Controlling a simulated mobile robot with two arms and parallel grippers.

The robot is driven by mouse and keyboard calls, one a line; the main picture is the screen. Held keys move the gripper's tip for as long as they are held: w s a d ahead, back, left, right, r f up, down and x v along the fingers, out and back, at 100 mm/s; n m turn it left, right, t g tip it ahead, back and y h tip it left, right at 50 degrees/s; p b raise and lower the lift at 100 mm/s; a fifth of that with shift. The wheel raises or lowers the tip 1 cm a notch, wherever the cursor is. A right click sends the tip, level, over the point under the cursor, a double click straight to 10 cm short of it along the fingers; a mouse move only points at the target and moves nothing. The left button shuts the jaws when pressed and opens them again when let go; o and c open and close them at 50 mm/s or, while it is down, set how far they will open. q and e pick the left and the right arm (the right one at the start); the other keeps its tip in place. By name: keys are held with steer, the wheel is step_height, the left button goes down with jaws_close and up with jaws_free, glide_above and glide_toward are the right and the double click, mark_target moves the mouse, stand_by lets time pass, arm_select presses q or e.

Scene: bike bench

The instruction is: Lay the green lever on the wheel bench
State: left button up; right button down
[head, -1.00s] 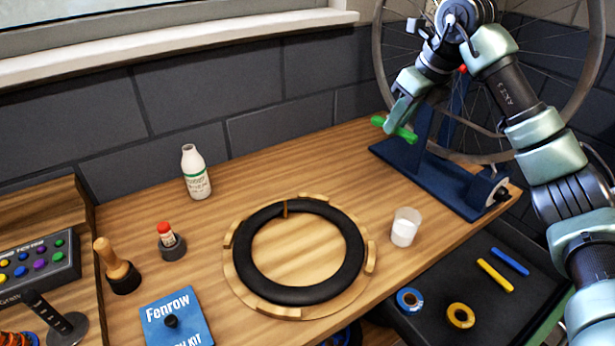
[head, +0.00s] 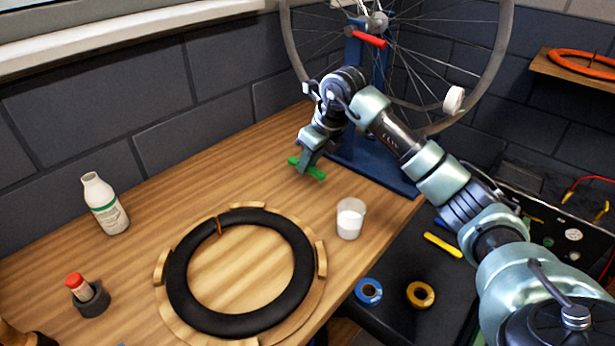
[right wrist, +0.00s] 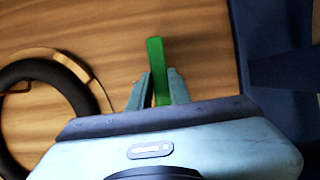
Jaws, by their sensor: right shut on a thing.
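The green lever (head: 309,170) is in my right gripper (head: 306,163), which is shut on it just in front of the blue wheel stand. In the right wrist view the lever (right wrist: 156,62) stands out between the two fingers (right wrist: 157,92), with the wooden bench top behind it. I cannot tell whether the lever touches the wood. The wheel bench (head: 140,245) is the wooden top along the wall. My left gripper is not in view.
A black tyre (head: 180,290) lies on a round wooden holder left of the gripper. A cup (head: 350,219) of white stuff stands near the front edge. The blue stand (head: 385,172) with the wheel is close behind. A white bottle (head: 105,205) stands at left.

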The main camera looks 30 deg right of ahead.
mark_target(312, 169)
steer(key=shift+f, duration=2.5)
steer(key=c, duration=1.3)
jaws_free()
steer(key=shift+f, duration=0.1)
steer(key=shift+r, duration=0.5)
steer(key=v, duration=1.1)
steer(key=shift+s+d+r, duration=0.1)
steer(key=shift+r, duration=0.05)
